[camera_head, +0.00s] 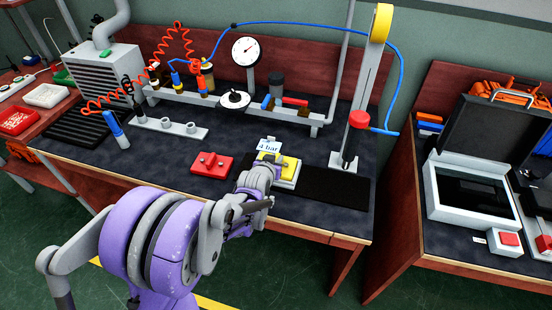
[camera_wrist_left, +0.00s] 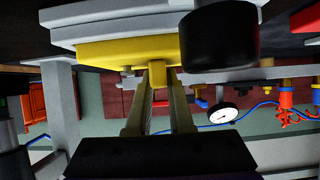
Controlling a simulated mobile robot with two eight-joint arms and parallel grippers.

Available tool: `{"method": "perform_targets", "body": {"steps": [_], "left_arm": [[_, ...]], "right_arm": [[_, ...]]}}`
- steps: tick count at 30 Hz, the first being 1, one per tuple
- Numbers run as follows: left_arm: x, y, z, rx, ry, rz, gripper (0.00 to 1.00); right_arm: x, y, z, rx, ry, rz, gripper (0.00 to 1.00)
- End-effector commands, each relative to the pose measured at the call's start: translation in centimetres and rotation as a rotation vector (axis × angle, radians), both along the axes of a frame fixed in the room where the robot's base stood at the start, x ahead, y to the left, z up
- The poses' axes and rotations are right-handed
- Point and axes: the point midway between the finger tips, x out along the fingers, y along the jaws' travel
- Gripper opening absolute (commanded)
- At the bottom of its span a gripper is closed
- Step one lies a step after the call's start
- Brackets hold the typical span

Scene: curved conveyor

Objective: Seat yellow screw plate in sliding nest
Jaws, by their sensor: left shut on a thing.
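The yellow screw plate (camera_head: 291,168) lies flat over a light grey block, which looks like the sliding nest (camera_head: 285,184), near the front of the bench. My left gripper (camera_head: 262,183) reaches it from the front left and partly hides it. In the left wrist view, which is upside down, my left gripper (camera_wrist_left: 159,88) is shut on a small yellow tab of the plate (camera_wrist_left: 115,52). The grey nest (camera_wrist_left: 100,32) shows directly against the plate there. I cannot tell whether the plate is fully seated. My right gripper is not in view.
A red block (camera_head: 211,165) lies left of the nest. A black strip (camera_head: 335,188) extends right of it. A grey post with a red knob (camera_head: 359,119) stands behind. A white "4 bar" card (camera_head: 268,146) is near the plate. A dark cylinder (camera_wrist_left: 220,38) is close beside the tab.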

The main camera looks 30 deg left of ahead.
Motion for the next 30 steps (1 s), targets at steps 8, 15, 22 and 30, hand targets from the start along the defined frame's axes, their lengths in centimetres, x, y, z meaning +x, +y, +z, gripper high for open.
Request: {"method": "perform_targets", "body": {"steps": [8,15,22,30], "left_arm": [[0.0,0.0,-0.3,0.000,-0.001,0.000,0.41],[0.0,0.0,-0.3,0.000,0.000,0.000,0.55],[-0.6,-0.1,0.0,0.000,0.000,0.000,0.55],[-4.7,-1.1,2.4,-0.001,0.000,0.000,0.55]], "right_arm": [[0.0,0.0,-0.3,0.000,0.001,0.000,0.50],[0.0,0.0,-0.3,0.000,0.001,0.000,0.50],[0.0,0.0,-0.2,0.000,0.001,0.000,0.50],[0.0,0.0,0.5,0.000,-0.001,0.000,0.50]]}}
